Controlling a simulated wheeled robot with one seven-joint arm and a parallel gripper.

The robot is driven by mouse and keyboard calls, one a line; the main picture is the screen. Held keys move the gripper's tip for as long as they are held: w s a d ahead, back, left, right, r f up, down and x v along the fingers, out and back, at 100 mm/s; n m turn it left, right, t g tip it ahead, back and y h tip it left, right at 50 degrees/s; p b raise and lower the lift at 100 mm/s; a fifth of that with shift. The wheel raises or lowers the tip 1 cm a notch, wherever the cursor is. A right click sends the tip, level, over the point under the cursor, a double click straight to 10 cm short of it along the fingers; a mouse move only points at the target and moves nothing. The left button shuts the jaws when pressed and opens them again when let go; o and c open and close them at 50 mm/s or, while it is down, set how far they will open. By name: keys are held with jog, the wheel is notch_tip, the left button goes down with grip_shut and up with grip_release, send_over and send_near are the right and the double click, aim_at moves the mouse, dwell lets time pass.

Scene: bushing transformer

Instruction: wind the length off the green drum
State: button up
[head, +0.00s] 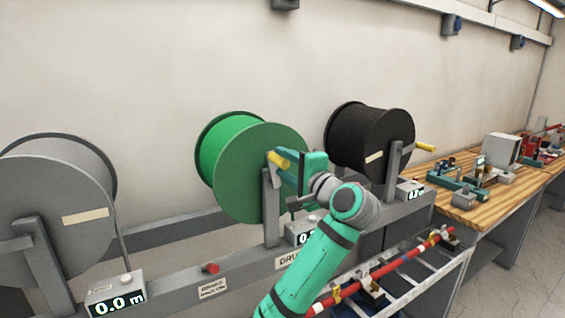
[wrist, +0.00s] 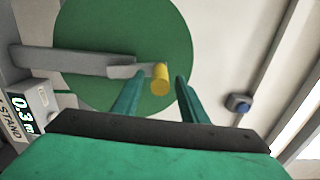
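The green drum (head: 262,172) sits on the stand between a grey drum and a black drum. Its yellow crank handle (head: 279,161) sticks out toward me at the drum's upper right. My gripper (head: 293,166) is at the handle in the head view. In the wrist view my gripper (wrist: 155,88) has its two fingers apart, with the yellow handle (wrist: 160,79) between their tips and a gap showing on either side. The green drum (wrist: 120,50) fills the background there. The drum's counter (wrist: 22,113) reads 0.3 in the wrist view; my arm partly hides it in the head view.
The grey drum (head: 55,200) with a counter at 0.0 m (head: 116,297) stands left. The black drum (head: 369,142) with its own yellow handle (head: 425,147) stands right. A red knob (head: 210,268) sits on the stand's front rail. A wooden workbench (head: 480,200) lies right.

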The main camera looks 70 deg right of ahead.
jog(key=v, duration=0.9)
